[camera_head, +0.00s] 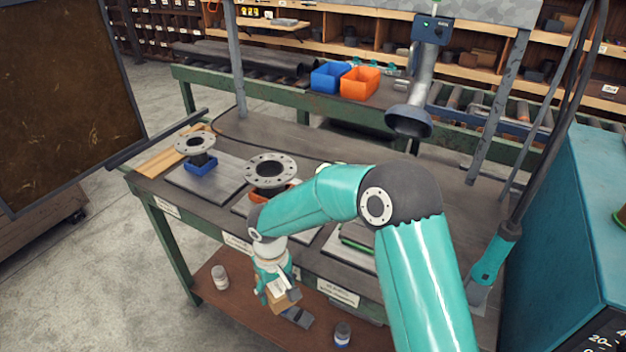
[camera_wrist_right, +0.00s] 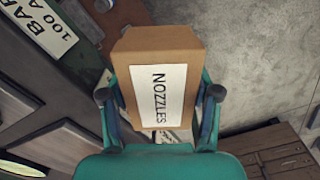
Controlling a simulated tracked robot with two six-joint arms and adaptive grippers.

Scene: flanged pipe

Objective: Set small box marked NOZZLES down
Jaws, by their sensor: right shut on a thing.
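The small brown box marked NOZZLES (camera_wrist_right: 178,45) is held between the two fingers of my right gripper (camera_wrist_right: 160,94) in the right wrist view. Its white label faces the camera. In the head view my right gripper (camera_head: 280,290) hangs in front of the workbench's front edge, with the box (camera_head: 281,304) below it, partly hidden by the fingers. The brown lower shelf (camera_head: 240,300) of the bench shows behind and below the box; I cannot tell the gap between them. My left gripper is in neither view.
Flanged pipe pieces (camera_head: 270,170) stand on the workbench top (camera_head: 310,145). A teal cabinet (camera_head: 560,220) stands at right.

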